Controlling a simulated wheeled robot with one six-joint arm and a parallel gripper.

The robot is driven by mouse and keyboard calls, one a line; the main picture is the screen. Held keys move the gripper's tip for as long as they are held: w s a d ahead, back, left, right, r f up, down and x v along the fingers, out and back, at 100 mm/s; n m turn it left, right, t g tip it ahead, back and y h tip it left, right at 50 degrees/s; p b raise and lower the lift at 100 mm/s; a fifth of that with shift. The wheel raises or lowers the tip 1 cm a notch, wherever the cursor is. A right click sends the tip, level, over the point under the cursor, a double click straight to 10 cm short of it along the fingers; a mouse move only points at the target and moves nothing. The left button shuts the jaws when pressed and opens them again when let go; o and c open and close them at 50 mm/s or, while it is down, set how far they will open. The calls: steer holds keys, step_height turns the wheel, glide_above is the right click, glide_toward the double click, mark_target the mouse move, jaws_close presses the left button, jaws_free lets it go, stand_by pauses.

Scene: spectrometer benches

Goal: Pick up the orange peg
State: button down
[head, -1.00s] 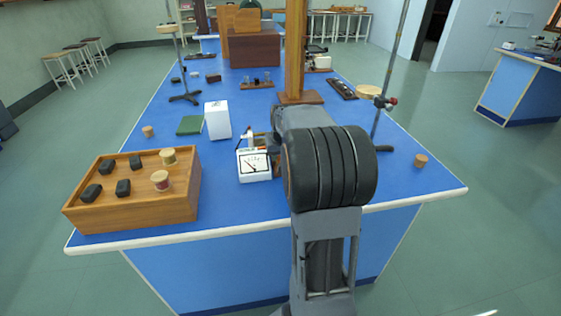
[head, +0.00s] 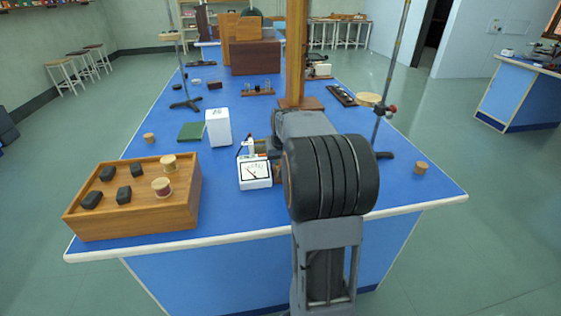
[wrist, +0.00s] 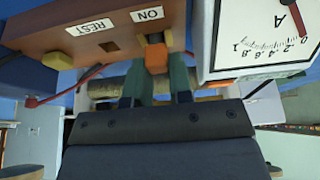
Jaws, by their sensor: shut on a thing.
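The orange peg (wrist: 156,54) is at the edge of a brown wooden board (wrist: 120,38) in the wrist view, beside the label "ON". My gripper (wrist: 157,78) has its two green fingers closed on either side of the peg. The peg still touches or overlaps the board in this view; I cannot tell whether it is clear of it. In the head view my own arm hides the gripper and the peg.
A white meter (head: 255,176) stands right beside the board and close to my gripper. Thin wires run by the board. A wooden box (head: 150,220) with spools and dark blocks is at the left front. A stand (head: 379,135) rises at the right.

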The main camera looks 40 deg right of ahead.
steer(key=s+r+p, duration=0.4)
steer(key=s+r, duration=1)
steer(key=r, duration=0.1)
steer(key=shift+d, duration=0.45)
